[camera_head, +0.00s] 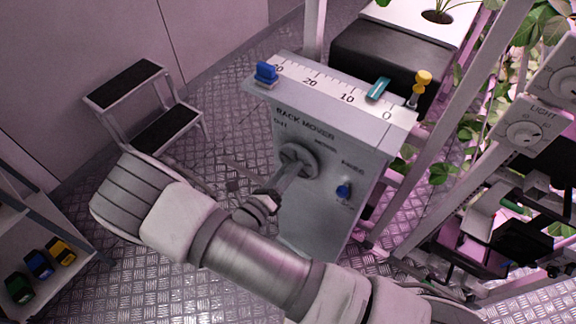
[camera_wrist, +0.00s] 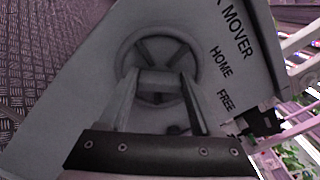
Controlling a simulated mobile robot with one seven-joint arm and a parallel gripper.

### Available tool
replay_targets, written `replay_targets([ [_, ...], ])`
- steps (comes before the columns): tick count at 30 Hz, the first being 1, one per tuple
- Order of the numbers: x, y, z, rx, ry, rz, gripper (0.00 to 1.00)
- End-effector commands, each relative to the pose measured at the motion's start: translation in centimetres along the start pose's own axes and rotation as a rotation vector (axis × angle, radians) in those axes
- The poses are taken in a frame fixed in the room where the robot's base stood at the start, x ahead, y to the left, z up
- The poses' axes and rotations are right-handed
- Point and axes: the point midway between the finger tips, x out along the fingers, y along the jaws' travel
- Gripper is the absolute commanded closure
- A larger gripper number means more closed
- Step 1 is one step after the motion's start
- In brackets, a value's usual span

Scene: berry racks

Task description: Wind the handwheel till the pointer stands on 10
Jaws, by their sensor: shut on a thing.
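The grey box marked RACK MOVER (camera_head: 315,190) stands in the middle of the head view. A white scale (camera_head: 325,90) runs along its top, with 0 at the right end and 10 and 20 further left. A teal pointer (camera_head: 378,88) sits on the scale between 0 and 10. The round grey handwheel (camera_head: 299,158) is on the box's front face. My gripper (camera_head: 288,175) reaches it from below left and is shut on it.
A blue clamp (camera_head: 265,73) sits at the scale's left end and a yellow knob (camera_head: 423,80) at its right. A blue knob (camera_head: 343,191) is on the front face. A step stool (camera_head: 150,105) stands left; rack posts (camera_head: 440,130) stand close on the right.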

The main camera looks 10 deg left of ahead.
Motion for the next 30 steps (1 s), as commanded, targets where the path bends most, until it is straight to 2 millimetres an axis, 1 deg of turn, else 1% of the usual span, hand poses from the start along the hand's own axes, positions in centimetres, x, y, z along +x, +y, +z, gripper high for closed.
replay_targets([
  [30,-0.06,0.40,-0.27,-0.965,0.001,0.001,0.91],
])
